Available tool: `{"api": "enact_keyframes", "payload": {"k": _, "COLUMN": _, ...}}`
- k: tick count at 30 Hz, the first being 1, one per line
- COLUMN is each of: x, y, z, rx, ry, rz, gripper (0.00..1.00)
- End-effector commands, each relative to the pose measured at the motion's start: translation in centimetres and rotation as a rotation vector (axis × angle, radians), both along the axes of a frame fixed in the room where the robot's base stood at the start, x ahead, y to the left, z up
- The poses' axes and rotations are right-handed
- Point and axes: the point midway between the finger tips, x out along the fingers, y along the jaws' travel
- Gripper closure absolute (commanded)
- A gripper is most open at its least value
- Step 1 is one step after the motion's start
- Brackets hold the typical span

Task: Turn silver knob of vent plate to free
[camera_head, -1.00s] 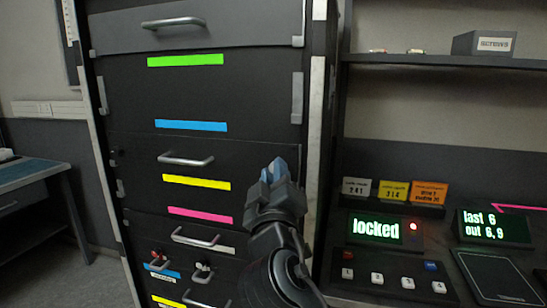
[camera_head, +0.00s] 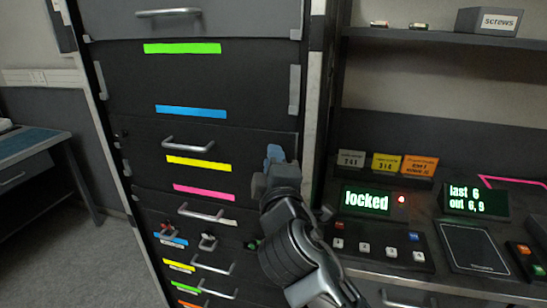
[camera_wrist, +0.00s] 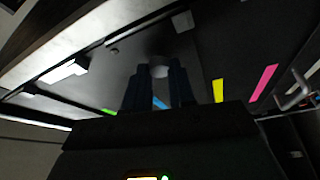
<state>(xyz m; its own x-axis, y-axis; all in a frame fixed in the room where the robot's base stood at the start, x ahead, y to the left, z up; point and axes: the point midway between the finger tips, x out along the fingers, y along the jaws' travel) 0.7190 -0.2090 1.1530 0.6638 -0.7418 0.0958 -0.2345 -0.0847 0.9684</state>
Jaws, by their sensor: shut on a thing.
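My gripper (camera_head: 273,153) points at the dark cabinet front, right of the drawer handle, between the blue and yellow strips. Its fingers (camera_wrist: 160,82) are nearly together in the wrist view. A small pale round piece, seemingly the silver knob (camera_wrist: 160,72), shows between and just beyond the fingertips. The fingers appear shut on it. In the head view the knob is hidden behind my gripper. The dark panel around it (camera_wrist: 205,55) seems to be the vent plate; no vent slots can be made out. The knob's marking cannot be read.
Small red and silver fittings (camera_head: 207,241) sit lower left. On the right, a bench holds a "locked" display (camera_head: 365,200) with a red light, another display (camera_head: 475,200) and a button box (camera_head: 375,245). Floor is open at left.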

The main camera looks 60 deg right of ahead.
Motion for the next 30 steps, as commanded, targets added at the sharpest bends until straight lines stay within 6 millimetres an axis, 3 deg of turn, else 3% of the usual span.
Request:
{"api": "enact_keyframes", "payload": {"k": 12, "x": -0.01, "y": 0.00, "z": -0.05, "rx": -0.002, "ry": 0.006, "rz": 0.000, "gripper": 1.00}}
{"api": "enact_keyframes", "payload": {"k": 13, "x": -0.01, "y": 0.00, "z": -0.05, "rx": -0.001, "ry": 0.006, "rz": 0.000, "gripper": 0.73}}
{"api": "enact_keyframes", "payload": {"k": 20, "x": 0.00, "y": 0.00, "z": -0.04, "rx": -0.001, "ry": 0.006, "rz": 0.000, "gripper": 0.51}}
{"api": "enact_keyframes", "payload": {"k": 30, "x": -0.34, "y": 0.42, "z": -0.20, "rx": -0.002, "ry": 0.005, "rz": 0.001, "gripper": 0.50}}
